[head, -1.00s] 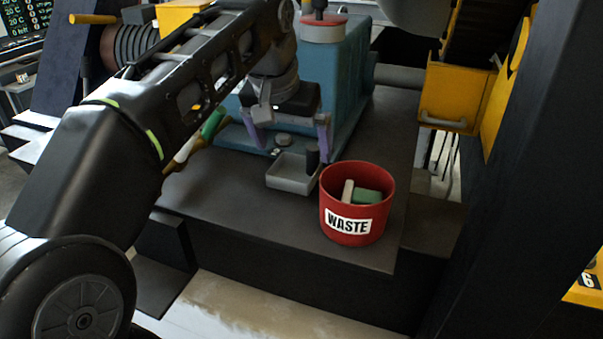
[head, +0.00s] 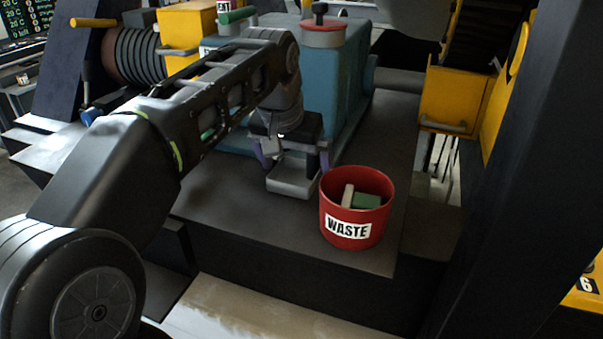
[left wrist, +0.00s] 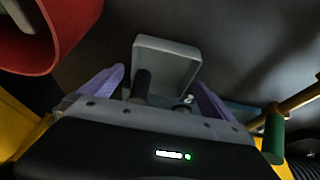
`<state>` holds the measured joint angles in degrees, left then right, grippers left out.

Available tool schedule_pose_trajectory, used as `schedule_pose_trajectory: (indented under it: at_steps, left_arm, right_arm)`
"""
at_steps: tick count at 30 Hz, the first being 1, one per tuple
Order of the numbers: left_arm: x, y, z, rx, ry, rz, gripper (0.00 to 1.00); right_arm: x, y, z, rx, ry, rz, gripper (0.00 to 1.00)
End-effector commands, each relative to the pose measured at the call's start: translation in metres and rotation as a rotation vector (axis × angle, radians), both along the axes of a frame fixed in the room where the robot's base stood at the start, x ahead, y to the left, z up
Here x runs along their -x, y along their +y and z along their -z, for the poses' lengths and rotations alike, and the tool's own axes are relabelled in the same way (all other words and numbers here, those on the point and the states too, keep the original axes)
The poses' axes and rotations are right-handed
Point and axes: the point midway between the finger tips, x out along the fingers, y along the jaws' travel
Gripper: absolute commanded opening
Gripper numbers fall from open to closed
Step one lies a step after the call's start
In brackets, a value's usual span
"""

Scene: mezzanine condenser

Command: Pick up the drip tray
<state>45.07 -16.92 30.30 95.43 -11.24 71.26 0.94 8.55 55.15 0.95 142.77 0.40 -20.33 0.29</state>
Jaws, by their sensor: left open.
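The drip tray (head: 291,190) is a small grey shallow tray with a dark upright post at its back right. It sits on the dark bench top behind and left of the red waste bin. In the left wrist view the tray (left wrist: 168,48) lies just beyond the fingers, and the dark post stands between them. My left gripper (head: 294,166) is open, its purple fingers apart on either side of the tray's back part. The gripper body hides the tray's far side. I cannot tell whether the fingers touch it. My right gripper is not in view.
The red waste bin (head: 352,232), with a green and a pale block inside, stands close to the tray's right. A blue machine housing (head: 335,75) rises behind. A dark column (head: 510,220) stands at right. The bench front left of the bin is clear.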

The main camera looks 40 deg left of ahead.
Motion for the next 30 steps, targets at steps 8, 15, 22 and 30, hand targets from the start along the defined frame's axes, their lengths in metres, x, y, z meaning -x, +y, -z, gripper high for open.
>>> schedule_pose_trajectory:
  at_steps: [8,15,22,30]
  left_arm:
    - [-0.0001,0.0000,-0.0001,0.000,0.000,0.000,0.93]
    - [0.0000,0.0000,-0.0002,0.000,0.000,0.000,0.74]
    - [0.0001,0.0001,-0.0002,0.000,0.000,0.000,0.55]
    - [0.0001,0.0001,-0.0002,0.000,0.000,0.000,0.33]
  right_arm:
    - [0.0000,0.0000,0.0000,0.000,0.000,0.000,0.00]
    - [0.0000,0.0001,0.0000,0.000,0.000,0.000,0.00]
    - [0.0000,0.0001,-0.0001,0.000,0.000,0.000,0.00]
    - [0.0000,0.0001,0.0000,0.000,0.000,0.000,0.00]
